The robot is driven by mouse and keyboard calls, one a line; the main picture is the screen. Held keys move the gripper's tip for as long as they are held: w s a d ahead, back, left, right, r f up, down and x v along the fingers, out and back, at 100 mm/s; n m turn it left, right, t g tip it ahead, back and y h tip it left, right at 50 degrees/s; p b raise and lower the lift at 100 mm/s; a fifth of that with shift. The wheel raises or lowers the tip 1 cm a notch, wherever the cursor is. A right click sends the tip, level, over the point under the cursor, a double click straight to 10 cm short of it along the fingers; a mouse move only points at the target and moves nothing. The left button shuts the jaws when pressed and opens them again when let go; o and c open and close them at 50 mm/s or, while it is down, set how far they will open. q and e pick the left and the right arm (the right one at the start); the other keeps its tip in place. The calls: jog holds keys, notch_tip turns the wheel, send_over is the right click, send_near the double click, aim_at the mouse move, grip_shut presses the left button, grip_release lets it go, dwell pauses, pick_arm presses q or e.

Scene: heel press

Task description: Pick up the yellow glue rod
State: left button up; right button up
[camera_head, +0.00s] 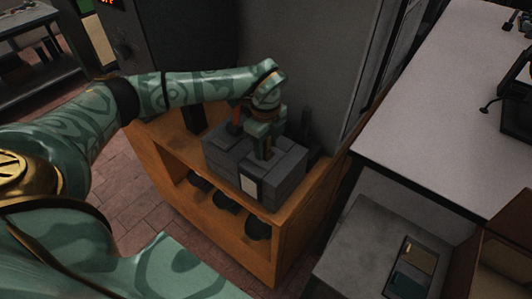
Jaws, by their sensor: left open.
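My left arm reaches in from the left, and my left gripper (264,145) points down over a grey compartmented box (290,187) on a wooden shelf unit. The gripper is open. My right gripper is not in view.
The wooden unit (289,240) has dark round items (258,228) in its lower opening. A dark upright piece (305,122) stands behind the box, near a tall grey cabinet (300,60). A white table (440,110) is at the right, with a grey lower surface (365,240) below it.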

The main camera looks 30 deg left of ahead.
pick_arm(q)
grip_shut()
jog(key=shift+r, duration=0.1)
notch_tip(320, 180, up, 11)
jog(key=shift+r+p, duration=0.15)
jog(key=shift+p, duration=0.95)
